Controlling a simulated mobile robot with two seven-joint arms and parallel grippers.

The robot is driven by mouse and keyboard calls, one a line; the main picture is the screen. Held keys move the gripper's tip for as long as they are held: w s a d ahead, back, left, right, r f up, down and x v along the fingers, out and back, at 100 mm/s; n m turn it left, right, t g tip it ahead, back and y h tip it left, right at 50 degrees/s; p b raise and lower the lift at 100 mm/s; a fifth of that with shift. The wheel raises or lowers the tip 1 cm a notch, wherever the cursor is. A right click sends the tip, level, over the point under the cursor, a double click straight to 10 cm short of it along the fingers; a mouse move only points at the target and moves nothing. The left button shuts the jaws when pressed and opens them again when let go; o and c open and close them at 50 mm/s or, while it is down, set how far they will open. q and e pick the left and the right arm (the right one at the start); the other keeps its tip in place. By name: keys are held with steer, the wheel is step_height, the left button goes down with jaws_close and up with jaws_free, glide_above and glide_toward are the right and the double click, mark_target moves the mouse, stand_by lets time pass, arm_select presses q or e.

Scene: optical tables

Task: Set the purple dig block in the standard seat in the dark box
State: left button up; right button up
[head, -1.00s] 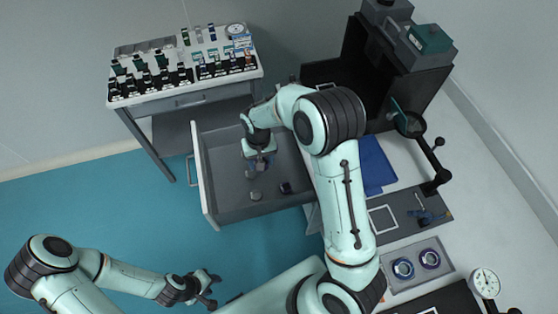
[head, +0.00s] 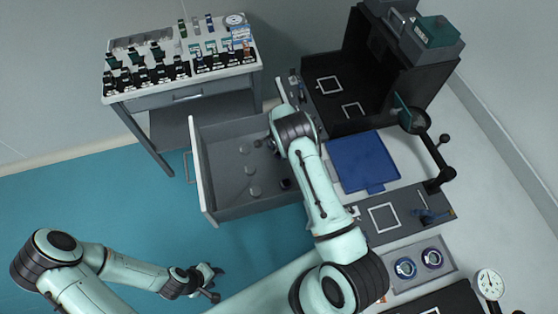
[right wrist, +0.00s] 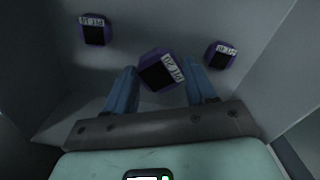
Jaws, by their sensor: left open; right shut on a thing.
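The dark box (head: 345,60) stands open at the upper right in the head view. Its floor bears two white square outlines (head: 330,85); I cannot tell which marks the standard seat. In the right wrist view, a purple block (right wrist: 161,70) with a dark face and white label sits between the blue fingers of my right gripper (right wrist: 162,84), which is shut on it. Two similar purple blocks (right wrist: 95,30) (right wrist: 220,54) lie either side, apart from the fingers. The label is too small to read surely. My left gripper (head: 212,284) is open and empty, low over the floor.
An open grey drawer (head: 220,200) holds several small pieces. A blue mat (head: 362,162) lies in front of the dark box. A table with rows of small parts (head: 180,85) is at the upper left. A black jointed lever (head: 437,165) stands right of the mat.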

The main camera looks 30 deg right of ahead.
glide_above(279, 164)
step_height(279, 164, down, 5)
steer(key=shift+w+r, duration=0.15)
steer(key=shift+f, duration=1.7)
steer(key=o, duration=1.2)
steer(key=shift+f, duration=0.1)
step_height(279, 164, up, 12)
steer(key=shift+f, duration=0.15)
steer(key=shift+r, duration=0.3)
